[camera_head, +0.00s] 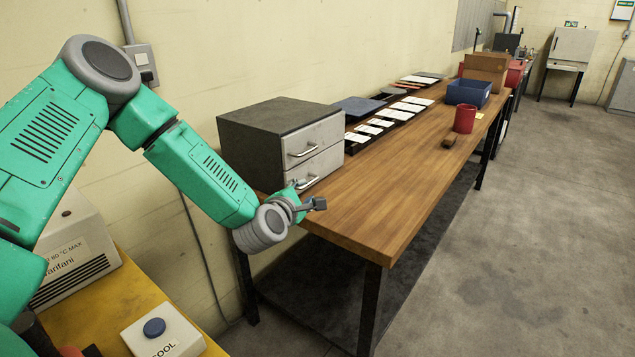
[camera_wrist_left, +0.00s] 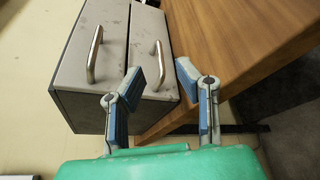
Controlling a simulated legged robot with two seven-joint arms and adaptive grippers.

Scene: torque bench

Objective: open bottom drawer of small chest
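The small chest (camera_head: 265,130) is a dark grey box with two light grey drawer fronts, standing on the near left end of the wooden bench. Its bottom drawer (camera_head: 322,170) has a metal bar handle (camera_head: 307,182) and looks closed. In the left wrist view the chest is turned sideways, with the bottom drawer (camera_wrist_left: 151,32) on the right and its handle (camera_wrist_left: 156,66) just beyond the fingers. My left gripper (camera_head: 308,200) is in front of the bottom drawer, low near the bench edge. In the wrist view its fingers (camera_wrist_left: 162,82) are apart with nothing between them. My right gripper is not in view.
The top drawer (camera_head: 315,140) looks closed. Farther along the wooden bench (camera_head: 385,205) are flat trays with white cards, a red cup (camera_head: 464,119), a blue bin (camera_head: 468,93) and a cardboard box (camera_head: 486,68). Open floor lies to the right.

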